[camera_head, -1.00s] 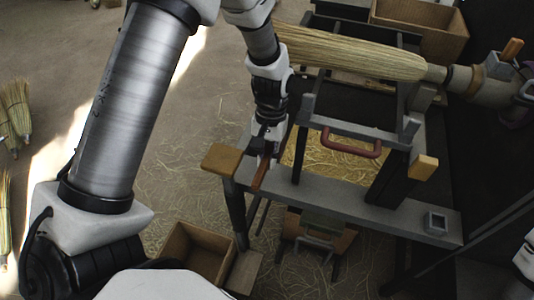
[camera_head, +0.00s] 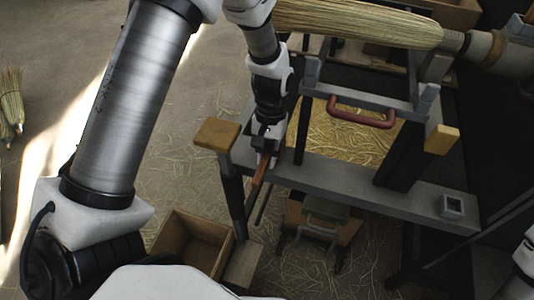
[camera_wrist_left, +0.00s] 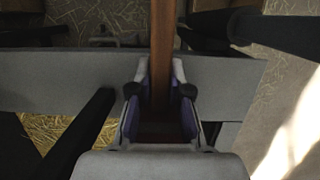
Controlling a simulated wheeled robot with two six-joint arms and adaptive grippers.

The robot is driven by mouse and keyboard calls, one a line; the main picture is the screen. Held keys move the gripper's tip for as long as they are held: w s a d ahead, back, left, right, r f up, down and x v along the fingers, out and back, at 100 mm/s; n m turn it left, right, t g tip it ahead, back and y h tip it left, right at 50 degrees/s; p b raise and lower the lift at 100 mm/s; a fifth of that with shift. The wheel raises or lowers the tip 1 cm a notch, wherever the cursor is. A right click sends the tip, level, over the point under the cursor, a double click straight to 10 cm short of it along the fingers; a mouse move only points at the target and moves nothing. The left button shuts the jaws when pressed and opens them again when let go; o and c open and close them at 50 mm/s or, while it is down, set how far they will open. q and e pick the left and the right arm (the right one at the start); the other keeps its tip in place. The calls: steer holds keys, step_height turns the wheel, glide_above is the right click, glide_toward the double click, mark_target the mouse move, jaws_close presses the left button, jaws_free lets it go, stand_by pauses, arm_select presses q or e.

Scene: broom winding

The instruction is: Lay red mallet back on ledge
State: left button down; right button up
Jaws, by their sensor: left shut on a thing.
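The grey ledge (camera_head: 345,195) runs across the front of the bench frame. My left gripper (camera_head: 266,150) is over its left part, pointing down, and is shut on the red mallet's brown handle (camera_head: 261,172). The handle sticks out past the ledge's near edge. In the left wrist view the handle (camera_wrist_left: 162,50) stands between the two fingers of the left gripper (camera_wrist_left: 161,95), crossing over the grey ledge (camera_wrist_left: 75,80). A dark red part shows low between the fingers; the mallet's head is mostly hidden. I cannot tell whether the mallet touches the ledge. My right gripper is out of view.
A tan block (camera_head: 217,133) caps the ledge's left end, close to my gripper. A square socket (camera_head: 452,205) sits on the ledge's right end. A large broom (camera_head: 360,22) lies behind. An open box (camera_head: 192,243) stands below.

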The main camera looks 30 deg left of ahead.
arm_select(q)
steer(key=c, duration=1)
jaws_free()
